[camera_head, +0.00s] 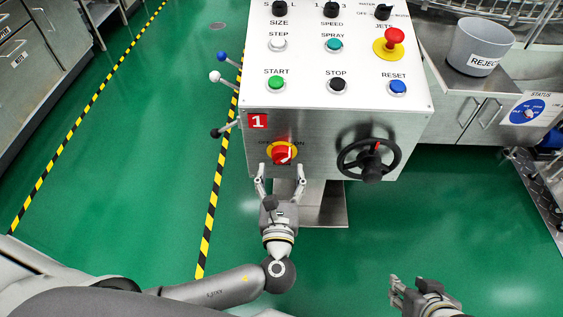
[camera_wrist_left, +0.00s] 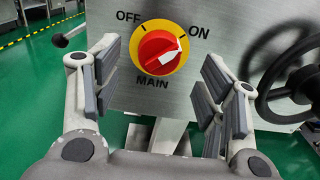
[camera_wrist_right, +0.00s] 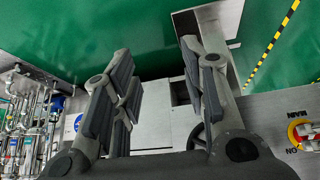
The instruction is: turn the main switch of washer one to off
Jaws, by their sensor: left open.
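The main switch (camera_head: 282,154) is a red rotary knob on a yellow disc, low on the front of the washer marked with a red 1. In the left wrist view, the knob (camera_wrist_left: 160,51) sits between the words OFF and ON above MAIN, and its white pointer aims up and right toward ON. My left gripper (camera_head: 281,168) is open just in front of the knob. Its fingers stand apart on either side in the picture, with no visible contact. My right gripper (camera_head: 396,284) is open and empty, away from the panel at the lower right.
A black handwheel (camera_head: 369,160) juts out right of the switch. Levers with blue, white and black knobs (camera_head: 216,77) stick out on the left side. The sloped top carries buttons and a red emergency stop (camera_head: 394,37). A grey REJECT bin (camera_head: 480,46) stands right. Green floor is clear.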

